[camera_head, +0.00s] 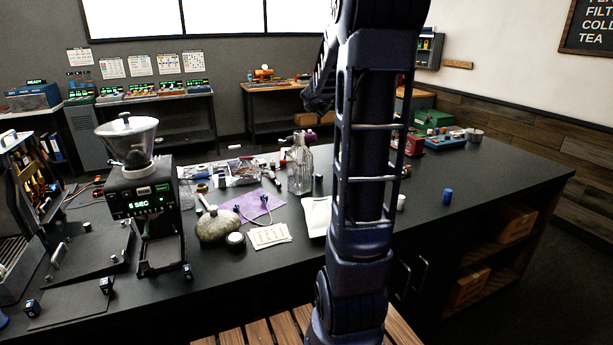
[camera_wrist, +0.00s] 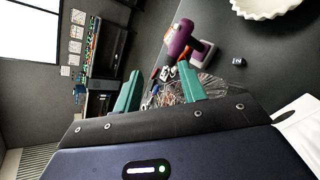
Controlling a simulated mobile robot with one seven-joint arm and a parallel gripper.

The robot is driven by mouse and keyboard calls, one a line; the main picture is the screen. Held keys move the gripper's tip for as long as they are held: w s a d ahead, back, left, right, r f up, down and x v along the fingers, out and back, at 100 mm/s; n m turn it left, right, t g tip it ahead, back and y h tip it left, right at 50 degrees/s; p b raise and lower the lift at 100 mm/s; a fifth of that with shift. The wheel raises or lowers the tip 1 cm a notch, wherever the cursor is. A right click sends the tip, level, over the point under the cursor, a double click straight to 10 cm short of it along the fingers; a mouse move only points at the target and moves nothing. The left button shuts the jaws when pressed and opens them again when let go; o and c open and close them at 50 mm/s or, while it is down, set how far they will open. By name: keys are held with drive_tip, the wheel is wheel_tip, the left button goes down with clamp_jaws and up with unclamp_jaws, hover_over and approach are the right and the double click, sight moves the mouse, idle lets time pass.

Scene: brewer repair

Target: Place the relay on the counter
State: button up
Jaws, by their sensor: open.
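My gripper (camera_wrist: 160,88) shows in the wrist view as two teal fingers standing apart, with nothing held between them. My arm rises through the middle of the head view, and I cannot make out the fingertips there. The black counter (camera_head: 480,205) runs across the head view. No part is clearly readable as the relay. Small dark blocks with blue marks lie at the counter's left, one near the front edge (camera_head: 32,306), one beside it (camera_head: 106,285) and one by the grinder (camera_head: 187,270). A small dark cube (camera_wrist: 239,61) also lies on the counter in the wrist view.
A grinder (camera_head: 142,195) and an opened machine (camera_head: 22,190) stand at left. A purple tool (camera_wrist: 180,40) is beyond my fingers. The counter's right side is mostly clear around a blue cylinder (camera_head: 447,195).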

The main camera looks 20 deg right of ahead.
drive_tip(key=s+a+r+m+g+h, duration=0.2)
drive_tip(key=s+a+m+h, duration=0.15)
drive_tip(key=s+m, duration=1.1)
drive_tip(key=s+a+f+m+g+y, duration=0.2)
drive_tip(key=s+a, duration=0.5)
drive_tip(key=s, duration=0.5)
drive_tip(key=s+a+f+m+g+y, duration=0.3)
drive_tip(key=s+a+f+m, duration=0.4)
drive_tip(key=s, duration=0.5)
drive_tip(key=shift+a+f+y, duration=0.15)
drive_tip(key=shift+a+y, duration=0.45)
drive_tip(key=shift+y, duration=0.15)
